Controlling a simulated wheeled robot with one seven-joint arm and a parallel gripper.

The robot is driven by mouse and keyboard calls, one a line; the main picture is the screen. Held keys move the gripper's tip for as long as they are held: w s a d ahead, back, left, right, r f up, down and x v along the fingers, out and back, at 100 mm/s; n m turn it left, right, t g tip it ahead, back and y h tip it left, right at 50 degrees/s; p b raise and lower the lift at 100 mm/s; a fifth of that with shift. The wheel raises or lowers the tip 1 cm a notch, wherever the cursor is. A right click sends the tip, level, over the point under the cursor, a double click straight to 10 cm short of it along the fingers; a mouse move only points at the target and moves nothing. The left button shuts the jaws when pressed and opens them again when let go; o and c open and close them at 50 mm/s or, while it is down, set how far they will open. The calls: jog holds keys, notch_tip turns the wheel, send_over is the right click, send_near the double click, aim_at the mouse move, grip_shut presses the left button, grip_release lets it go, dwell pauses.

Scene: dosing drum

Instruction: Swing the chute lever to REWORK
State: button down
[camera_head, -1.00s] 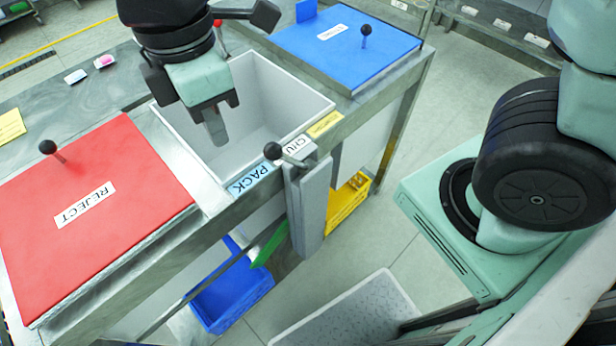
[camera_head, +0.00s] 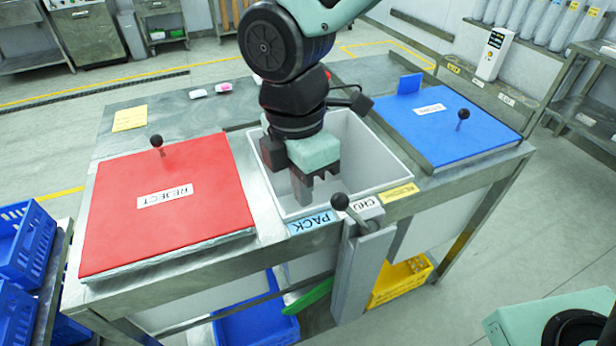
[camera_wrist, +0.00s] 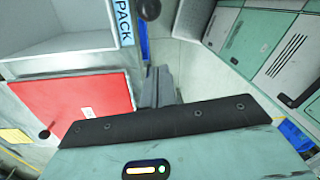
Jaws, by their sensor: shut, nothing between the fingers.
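The chute lever (camera_head: 348,211) has a black ball knob and stands on a grey post at the front edge of the bench. Its knob leans toward the blue PACK label (camera_head: 312,222). A yellow label (camera_head: 399,192), too small to read, lies on the lever's other side. In the wrist view the knob (camera_wrist: 150,9) shows at the top edge beside the PACK label. My gripper (camera_head: 303,200) is shut and empty, pointing down over the white bin (camera_head: 385,150), left of and behind the knob, apart from it. Its fingers (camera_wrist: 160,88) also show in the wrist view.
A red REJECT lid (camera_head: 170,220) with a knob lies left of the bin. A blue lid (camera_head: 440,140) with a knob lies right. Below the bench are a blue crate (camera_head: 255,325) and a yellow crate (camera_head: 405,280).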

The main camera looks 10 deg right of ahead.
notch_tip(320, 180, down, 7)
jog(key=shift+w+d+r+p, duration=0.25)
jog(key=shift+d+p, duration=0.1)
jog(key=shift+d, duration=0.25)
jog(key=shift+w+d+r+p, duration=0.2)
jog(key=shift+d+r+p, duration=0.1)
jog(key=shift+d, duration=0.35)
jog(key=shift+w+d+r+p, duration=0.25)
jog(key=shift+d+p, duration=0.1)
jog(key=shift+d, duration=0.25)
